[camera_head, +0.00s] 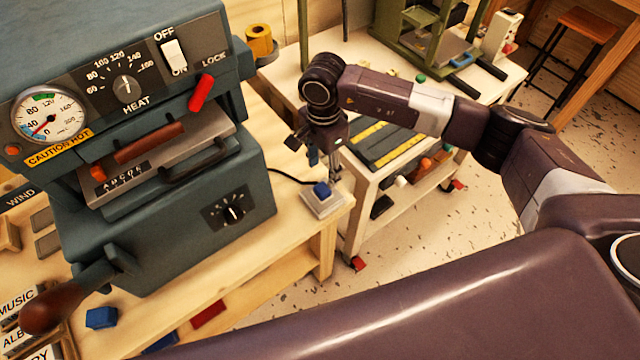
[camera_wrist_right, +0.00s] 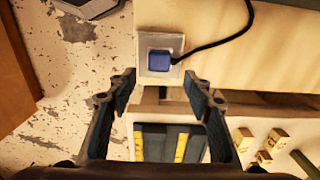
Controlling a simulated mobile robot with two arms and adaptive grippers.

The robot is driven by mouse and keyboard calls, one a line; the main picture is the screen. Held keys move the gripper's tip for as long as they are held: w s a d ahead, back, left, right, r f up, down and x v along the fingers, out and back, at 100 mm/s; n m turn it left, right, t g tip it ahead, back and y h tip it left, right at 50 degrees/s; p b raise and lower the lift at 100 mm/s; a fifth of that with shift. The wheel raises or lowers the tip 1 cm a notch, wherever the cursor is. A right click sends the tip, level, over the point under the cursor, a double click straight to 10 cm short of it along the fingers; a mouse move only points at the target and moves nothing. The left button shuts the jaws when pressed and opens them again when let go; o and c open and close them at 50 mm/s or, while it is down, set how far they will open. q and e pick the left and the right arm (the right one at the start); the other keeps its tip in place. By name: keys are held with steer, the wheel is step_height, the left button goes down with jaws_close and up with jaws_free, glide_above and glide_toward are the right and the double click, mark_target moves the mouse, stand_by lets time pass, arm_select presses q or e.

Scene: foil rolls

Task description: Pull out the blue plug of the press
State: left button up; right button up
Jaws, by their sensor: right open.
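The blue plug (camera_head: 321,190) sits in a pale square socket plate (camera_head: 324,205) at the right corner of the wooden bench, with a black cord running left toward the press (camera_head: 160,190). In the right wrist view the blue plug (camera_wrist_right: 159,61) sits in its plate beyond the fingertips, roughly centred between them. My right gripper (camera_wrist_right: 160,88) is open and empty, its two fingers apart and not touching the plug. In the head view my right gripper (camera_head: 333,165) hangs just behind and above the plug, fingers pointing down. My left gripper is not in view.
The press stands on the bench (camera_head: 300,235) left of the plug, with a red lever (camera_head: 201,93). A white cart (camera_head: 362,185) stands behind the bench corner. A tape roll (camera_head: 259,40) is at the back.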

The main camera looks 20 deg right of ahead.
mark_target(322, 188)
steer(key=shift+s, duration=0.15)
steer(key=shift+a+f, duration=0.1)
steer(key=shift+f, duration=0.3)
step_height(322, 188, down, 6)
steer(key=b, duration=0.4)
steer(key=shift+f+b, duration=0.15)
steer(key=shift+b, duration=0.2)
steer(key=shift+f+b, duration=0.65)
steer(key=shift+b, duration=0.05)
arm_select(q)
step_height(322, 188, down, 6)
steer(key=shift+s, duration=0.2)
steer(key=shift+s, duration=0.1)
arm_select(e)
steer(key=shift+r, duration=0.1)
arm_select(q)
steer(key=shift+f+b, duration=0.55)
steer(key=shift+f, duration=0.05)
arm_select(e)
steer(key=shift+c, duration=0.2)
